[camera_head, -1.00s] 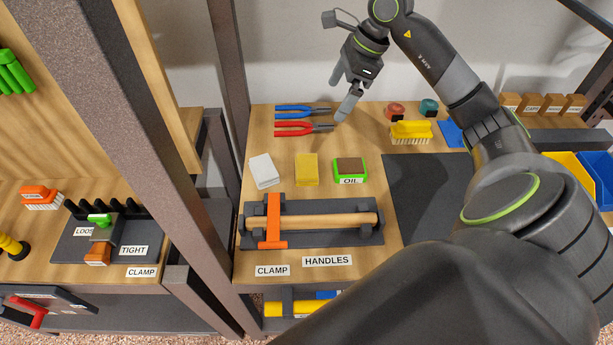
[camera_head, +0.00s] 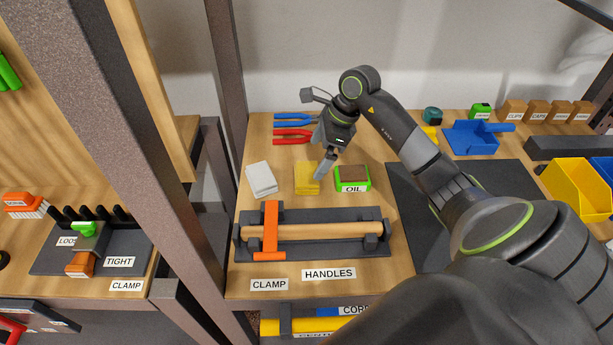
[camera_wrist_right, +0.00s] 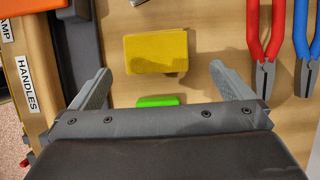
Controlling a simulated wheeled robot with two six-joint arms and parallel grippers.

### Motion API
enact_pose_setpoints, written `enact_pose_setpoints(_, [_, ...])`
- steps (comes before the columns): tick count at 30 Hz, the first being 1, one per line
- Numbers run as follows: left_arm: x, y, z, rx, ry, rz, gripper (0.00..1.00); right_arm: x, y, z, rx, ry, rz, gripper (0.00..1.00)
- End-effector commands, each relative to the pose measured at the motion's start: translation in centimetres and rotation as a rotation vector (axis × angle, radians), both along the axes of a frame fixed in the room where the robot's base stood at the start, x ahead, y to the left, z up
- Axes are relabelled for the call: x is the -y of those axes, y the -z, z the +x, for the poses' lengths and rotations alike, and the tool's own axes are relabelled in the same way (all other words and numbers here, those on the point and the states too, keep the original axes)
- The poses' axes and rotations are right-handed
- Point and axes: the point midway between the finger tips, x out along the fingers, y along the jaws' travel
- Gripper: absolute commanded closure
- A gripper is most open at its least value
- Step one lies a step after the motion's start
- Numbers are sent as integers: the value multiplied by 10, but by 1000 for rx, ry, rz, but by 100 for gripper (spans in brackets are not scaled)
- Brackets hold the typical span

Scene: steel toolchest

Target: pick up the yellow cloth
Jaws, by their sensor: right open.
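The yellow cloth (camera_head: 307,178) lies folded flat on the wooden bench, between a white cloth (camera_head: 262,179) and the green oil box. My right gripper (camera_head: 324,177) is over the cloth's right edge in the head view and hides part of it. In the right wrist view, the yellow cloth (camera_wrist_right: 156,52) lies ahead of the open fingers, roughly centred between them. The right gripper (camera_wrist_right: 155,85) is open, with nothing between its fingers. I cannot tell its exact height above the bench. My left gripper is not in view.
The green oil box (camera_head: 352,178) stands close on the right. Red pliers (camera_head: 293,136) and blue pliers (camera_head: 294,121) lie behind. A clamp rack with a wooden handle (camera_head: 320,232) is in front. A steel post (camera_head: 232,80) rises at the left.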

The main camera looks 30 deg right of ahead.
Motion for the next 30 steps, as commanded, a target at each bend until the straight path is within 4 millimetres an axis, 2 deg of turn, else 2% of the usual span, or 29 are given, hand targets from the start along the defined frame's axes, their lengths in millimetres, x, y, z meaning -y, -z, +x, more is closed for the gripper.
enact_pose_setpoints(3, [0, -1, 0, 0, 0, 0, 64, -5, 13, 3, -1, 0, 2, 0])
enact_pose_setpoints(8, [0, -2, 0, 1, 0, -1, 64, -8, 22, 4, -2, 1, 1, 0])
enact_pose_setpoints(18, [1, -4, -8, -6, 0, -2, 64, -24, 64, 7, -2, 0, 1, 0])
enact_pose_setpoints(26, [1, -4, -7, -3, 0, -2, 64, -24, 67, 8, -1, 0, -1, 0])
enact_pose_setpoints(30, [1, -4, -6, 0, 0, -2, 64, -24, 67, 8, -1, 0, -1, 16])
